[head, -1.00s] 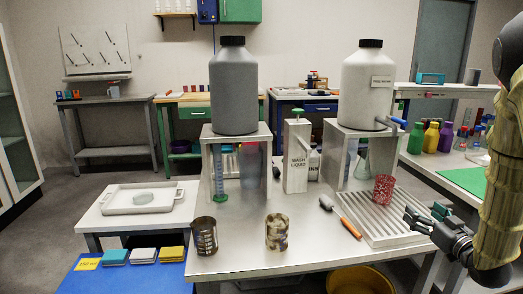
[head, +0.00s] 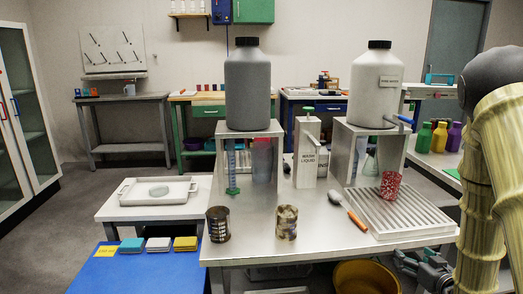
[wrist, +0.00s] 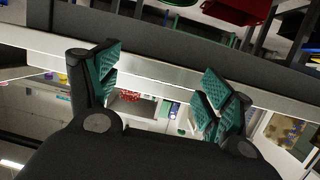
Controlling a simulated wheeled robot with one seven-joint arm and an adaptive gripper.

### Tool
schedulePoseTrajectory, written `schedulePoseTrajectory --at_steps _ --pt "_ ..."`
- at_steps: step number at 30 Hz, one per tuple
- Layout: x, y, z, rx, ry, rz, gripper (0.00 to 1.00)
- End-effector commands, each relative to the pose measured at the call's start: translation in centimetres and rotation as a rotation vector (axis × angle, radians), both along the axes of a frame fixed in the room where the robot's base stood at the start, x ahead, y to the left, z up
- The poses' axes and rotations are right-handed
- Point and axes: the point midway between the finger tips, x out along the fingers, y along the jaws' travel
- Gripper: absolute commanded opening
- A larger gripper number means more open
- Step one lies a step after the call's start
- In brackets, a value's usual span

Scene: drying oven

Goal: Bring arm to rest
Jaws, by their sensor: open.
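My gripper (head: 424,270) is low at the right in the head view, beside and below the right edge of the metal table (head: 330,240), partly hidden by my arm. In the wrist view my gripper (wrist: 158,95) shows two teal-padded fingers spread wide with nothing between them. My arm runs up the right side of the head view, bent at a dark joint.
A red speckled cup (head: 390,185) stands on the ribbed drying rack (head: 400,215). Two cans, a dark one (head: 218,224) and a rusty one (head: 287,222), stand near the table's front. A yellow basin (head: 365,277) is under the table. Floor at the left is clear.

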Motion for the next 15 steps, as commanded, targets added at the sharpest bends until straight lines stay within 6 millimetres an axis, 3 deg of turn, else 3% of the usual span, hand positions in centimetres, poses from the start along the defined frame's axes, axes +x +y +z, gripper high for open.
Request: schedulePoseTrajectory --at_steps 8,15 --pt "-5.6 6.3 -12.9 0.006 0.313 -0.035 0.80" --pt "-13.9 11.9 -22.5 0.005 0.608 -0.051 0.80"
